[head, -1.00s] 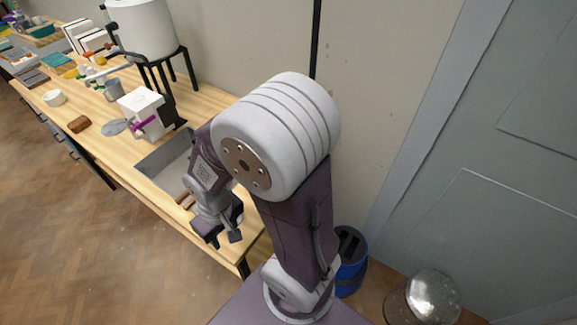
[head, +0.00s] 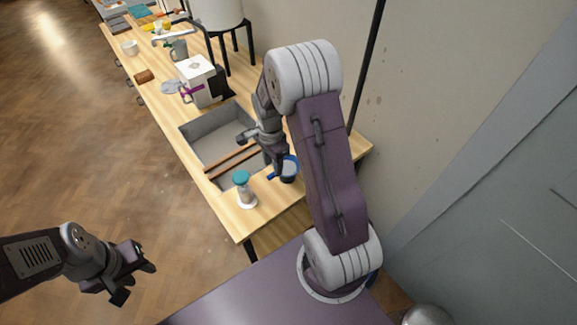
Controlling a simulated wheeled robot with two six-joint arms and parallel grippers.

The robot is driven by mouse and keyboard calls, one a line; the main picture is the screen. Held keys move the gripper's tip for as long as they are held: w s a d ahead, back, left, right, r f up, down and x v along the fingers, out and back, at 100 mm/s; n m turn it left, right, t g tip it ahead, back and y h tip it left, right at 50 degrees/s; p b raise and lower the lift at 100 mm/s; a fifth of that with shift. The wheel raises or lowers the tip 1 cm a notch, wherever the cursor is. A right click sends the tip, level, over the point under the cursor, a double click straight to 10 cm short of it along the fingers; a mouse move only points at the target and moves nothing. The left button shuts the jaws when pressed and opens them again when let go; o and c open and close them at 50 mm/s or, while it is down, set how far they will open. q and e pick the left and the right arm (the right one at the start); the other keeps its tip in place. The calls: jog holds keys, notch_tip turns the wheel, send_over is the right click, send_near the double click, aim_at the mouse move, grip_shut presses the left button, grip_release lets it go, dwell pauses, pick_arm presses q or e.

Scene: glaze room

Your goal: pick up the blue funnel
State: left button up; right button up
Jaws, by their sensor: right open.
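A blue ring-shaped rim with a short tab, which looks like the blue funnel (head: 292,172), is on the near end of the wooden bench, right of the sink. My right arm and gripper partly hide it, and its lower part looks dark. My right gripper (head: 262,153) is open above the sink's right edge, one finger close to the funnel in the picture. I cannot tell whether they touch. My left gripper (head: 136,282) is open and empty over the floor at the lower left, well away from the bench.
The wall runs behind the bench.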

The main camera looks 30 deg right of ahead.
aim_at(273, 174)
jog(key=shift+a+f, duration=0.15)
jog(key=shift+f, duration=0.2)
notch_tip(273, 174, down, 2)
jog(key=shift+f, duration=0.25)
jog(key=shift+w+f, duration=0.1)
jog(key=shift+f, duration=0.35)
notch_tip(273, 174, down, 5)
jog(key=shift+a+p, duration=0.1)
jog(key=shift+p, duration=0.2)
grip_shut()
